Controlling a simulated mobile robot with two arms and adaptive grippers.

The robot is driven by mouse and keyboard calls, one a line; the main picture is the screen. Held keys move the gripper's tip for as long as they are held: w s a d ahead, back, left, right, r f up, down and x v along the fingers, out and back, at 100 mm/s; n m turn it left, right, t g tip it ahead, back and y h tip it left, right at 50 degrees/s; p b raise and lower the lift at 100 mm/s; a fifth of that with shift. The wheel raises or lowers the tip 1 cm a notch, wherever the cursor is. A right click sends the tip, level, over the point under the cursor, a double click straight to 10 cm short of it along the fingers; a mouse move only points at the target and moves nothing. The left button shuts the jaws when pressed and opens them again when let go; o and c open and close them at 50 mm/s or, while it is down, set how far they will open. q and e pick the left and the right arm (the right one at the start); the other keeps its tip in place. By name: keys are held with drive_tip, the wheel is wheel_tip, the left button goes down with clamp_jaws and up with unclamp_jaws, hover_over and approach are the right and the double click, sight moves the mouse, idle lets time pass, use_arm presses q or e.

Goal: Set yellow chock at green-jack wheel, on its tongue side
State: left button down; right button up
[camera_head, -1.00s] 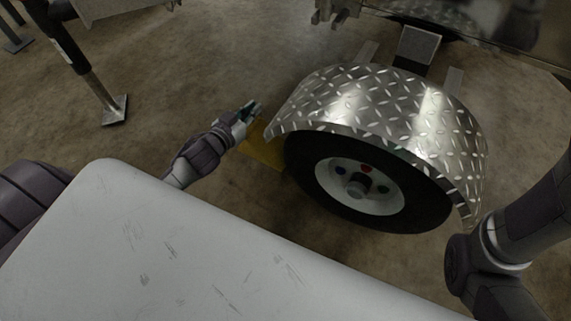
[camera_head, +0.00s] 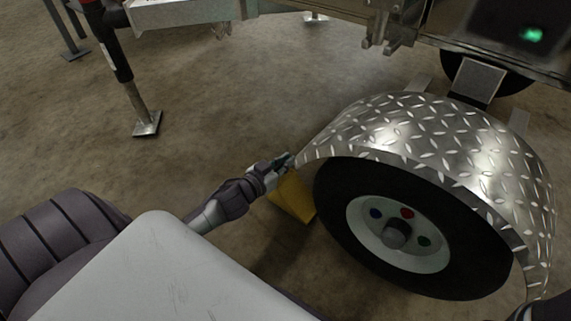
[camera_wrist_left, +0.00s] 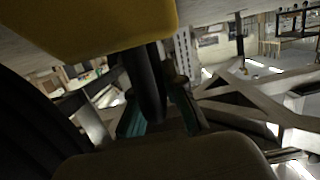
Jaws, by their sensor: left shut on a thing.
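The yellow chock (camera_head: 292,197) is low beside the left side of the trailer wheel (camera_head: 330,215). It looks very close to the tyre; I cannot tell whether they touch. My left gripper (camera_head: 284,163) is above the chock, near the left end of the fender. In the left wrist view the chock (camera_wrist_left: 90,25) fills the upper left, and a dark bar runs from it to the teal fingers of my left gripper (camera_wrist_left: 160,115), which are shut on it. The tyre (camera_wrist_left: 30,125) is dark at the left there.
A diamond-plate fender (camera_head: 430,135) covers the wheel top. A black jack leg with a red part (camera_head: 120,60) stands on its foot at upper left, below a grey trailer beam (camera_head: 185,12). A green light (camera_head: 533,35) shows at upper right.

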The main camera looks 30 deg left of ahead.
use_arm(q)
drive_tip(key=c, duration=1.6)
unclamp_jaws()
drive_tip(key=o, duration=0.4)
drive_tip(key=shift+c, duration=0.2)
drive_tip(key=shift+s+r+p, duration=0.2)
drive_tip(key=shift+s+p, duration=0.05)
drive_tip(key=shift+p, duration=0.05)
drive_tip(key=p+v, duration=0.6)
drive_tip(key=v, duration=0.5)
drive_tip(key=shift+s, duration=0.25)
